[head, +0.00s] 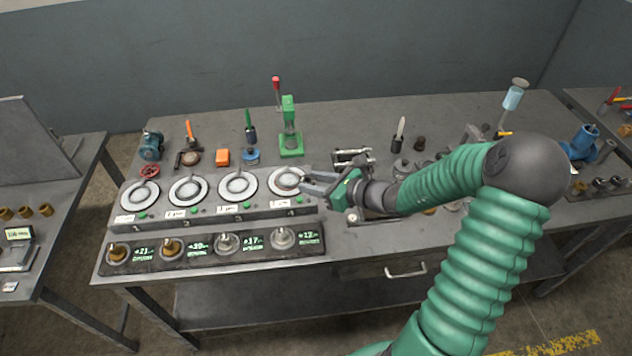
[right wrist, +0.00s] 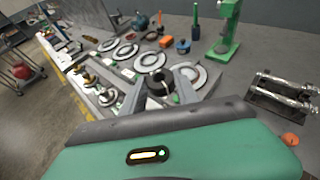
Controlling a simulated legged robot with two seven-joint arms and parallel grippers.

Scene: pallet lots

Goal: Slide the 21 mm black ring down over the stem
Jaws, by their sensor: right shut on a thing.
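My right gripper (head: 307,184) is at the right end of a grey block, over the edge of the rightmost white dish. In the right wrist view its two grey fingers (right wrist: 160,88) are shut on a black ring (right wrist: 157,82), whose hole faces the camera. I cannot make the ring out clearly in the head view. Several stems stand in a dark front tray (head: 190,262). The leftmost is a brass stem (head: 118,251) on a round base, beside a lit display that seems to read 21. My left gripper is not in view.
The grey block (head: 307,211) carries several white dishes in a row, including the rightmost dish (head: 287,180). A green press (head: 290,140) stands behind it. A blue-capped pot (head: 251,156) and an orange block (head: 222,157) are also at the back. Metal parts crowd the right side.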

